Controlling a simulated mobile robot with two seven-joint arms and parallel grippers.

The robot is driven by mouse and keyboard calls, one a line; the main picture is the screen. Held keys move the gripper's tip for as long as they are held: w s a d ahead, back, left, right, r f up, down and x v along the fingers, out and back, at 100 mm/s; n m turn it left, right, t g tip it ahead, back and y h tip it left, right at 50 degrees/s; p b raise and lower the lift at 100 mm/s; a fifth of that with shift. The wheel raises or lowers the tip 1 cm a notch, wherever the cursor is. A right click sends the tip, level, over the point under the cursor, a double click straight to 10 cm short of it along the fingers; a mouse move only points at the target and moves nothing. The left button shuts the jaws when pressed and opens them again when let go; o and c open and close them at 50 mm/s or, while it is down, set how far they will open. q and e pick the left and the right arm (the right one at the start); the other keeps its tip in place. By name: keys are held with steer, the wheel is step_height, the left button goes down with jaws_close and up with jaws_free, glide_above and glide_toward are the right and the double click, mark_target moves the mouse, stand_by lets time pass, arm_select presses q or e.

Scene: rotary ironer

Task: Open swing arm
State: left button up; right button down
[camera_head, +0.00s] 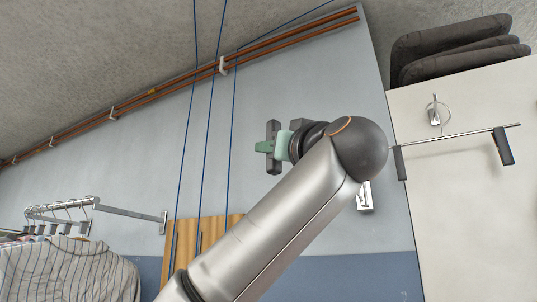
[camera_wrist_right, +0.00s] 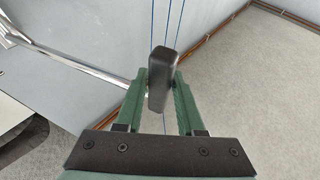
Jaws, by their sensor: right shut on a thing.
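My right gripper (camera_head: 268,148) is raised in front of the blue-grey wall in the head view. Its green fingers are shut on a dark grip (camera_head: 272,131), which also shows upright between the fingertips in the right wrist view (camera_wrist_right: 162,80). In the wrist view a silver bar (camera_wrist_right: 85,65), apparently the swing arm, runs along the wall from the upper left towards this grip. In the head view my forearm and wrist hide most of the bar. A silver wall bracket (camera_head: 365,196) shows just below my wrist. My left gripper is not in view.
A second bar with dark end pieces (camera_head: 460,135) stands out from the white panel (camera_head: 465,220) at right. Dark cushions (camera_head: 455,48) lie above it. Blue cords (camera_head: 207,120) hang behind my gripper. A clothes rail (camera_head: 130,211) with striped shirts (camera_head: 70,270) is at lower left.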

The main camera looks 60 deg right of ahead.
steer(key=shift+s+a, duration=0.1)
steer(key=shift+s, duration=0.25)
steer(key=c, duration=0.8)
jaws_free()
steer(key=shift+o, duration=0.8)
